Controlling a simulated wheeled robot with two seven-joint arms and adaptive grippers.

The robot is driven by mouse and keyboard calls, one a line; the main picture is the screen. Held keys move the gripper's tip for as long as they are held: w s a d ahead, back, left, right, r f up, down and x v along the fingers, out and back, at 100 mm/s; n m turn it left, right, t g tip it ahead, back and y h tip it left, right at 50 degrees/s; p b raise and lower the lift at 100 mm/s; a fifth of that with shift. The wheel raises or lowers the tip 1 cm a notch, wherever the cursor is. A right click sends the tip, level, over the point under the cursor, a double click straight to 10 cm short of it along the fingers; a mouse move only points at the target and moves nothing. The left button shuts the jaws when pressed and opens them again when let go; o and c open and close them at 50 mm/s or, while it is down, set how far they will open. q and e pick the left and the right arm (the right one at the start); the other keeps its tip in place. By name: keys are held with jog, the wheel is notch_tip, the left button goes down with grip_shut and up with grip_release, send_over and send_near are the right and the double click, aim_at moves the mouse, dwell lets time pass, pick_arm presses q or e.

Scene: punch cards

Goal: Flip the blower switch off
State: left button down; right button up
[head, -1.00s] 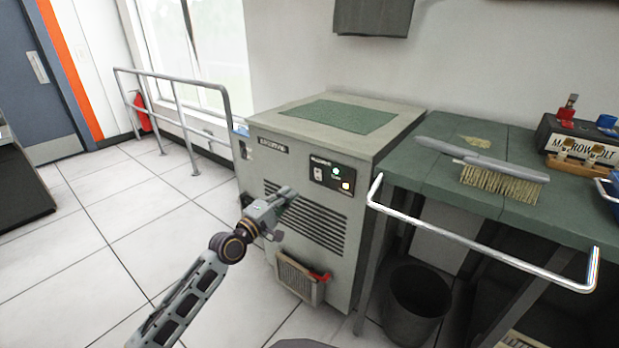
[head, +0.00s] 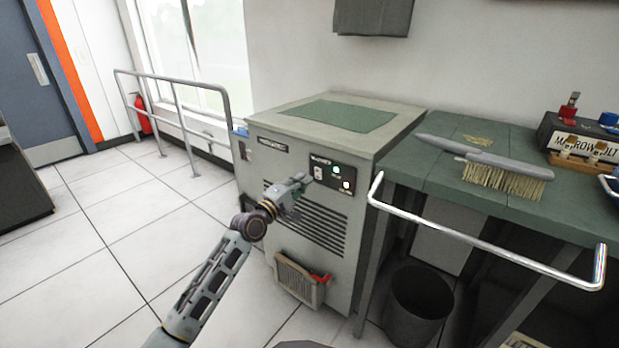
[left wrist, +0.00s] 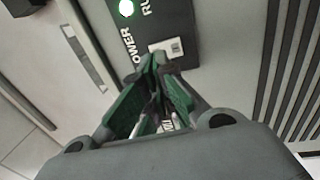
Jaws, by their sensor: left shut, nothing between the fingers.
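The blower switch (head: 318,173) is a small white rocker on a black panel (head: 333,181) on the front of a grey cabinet (head: 330,210). Beside it, a green light (head: 336,170) and a pale light (head: 346,185) are lit. My left gripper (head: 306,179) is shut and empty, with its tips close to the switch at the panel's left. In the left wrist view the shut fingertips (left wrist: 155,60) are just below the switch (left wrist: 172,48), partly overlapping its plate; I cannot tell whether they touch. The green light (left wrist: 126,8) glows at the top there. My right gripper is not in view.
A green-topped bench (head: 440,184) with a brush (head: 500,173) stands to the right. Its metal rail (head: 480,243) juts out in front. A dark bin (head: 418,305) stands below. Open tiled floor (head: 130,235) lies to the left.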

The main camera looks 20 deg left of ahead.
aim_at(315, 170)
pick_arm(q)
jog(key=shift+b+x, duration=0.5)
jog(key=shift+x, duration=0.75)
jog(key=shift+w+d, duration=0.2)
jog(key=shift+w, duration=0.5)
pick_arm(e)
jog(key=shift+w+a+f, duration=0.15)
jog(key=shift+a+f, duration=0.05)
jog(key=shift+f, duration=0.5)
pick_arm(q)
jog(key=shift+r, duration=0.1)
jog(key=shift+w+r+p, duration=0.1)
jog(key=shift+p, duration=0.35)
jog(key=shift+w+d+p, duration=0.1)
jog(key=shift+p, duration=0.55)
jog(key=shift+g+p, duration=0.3)
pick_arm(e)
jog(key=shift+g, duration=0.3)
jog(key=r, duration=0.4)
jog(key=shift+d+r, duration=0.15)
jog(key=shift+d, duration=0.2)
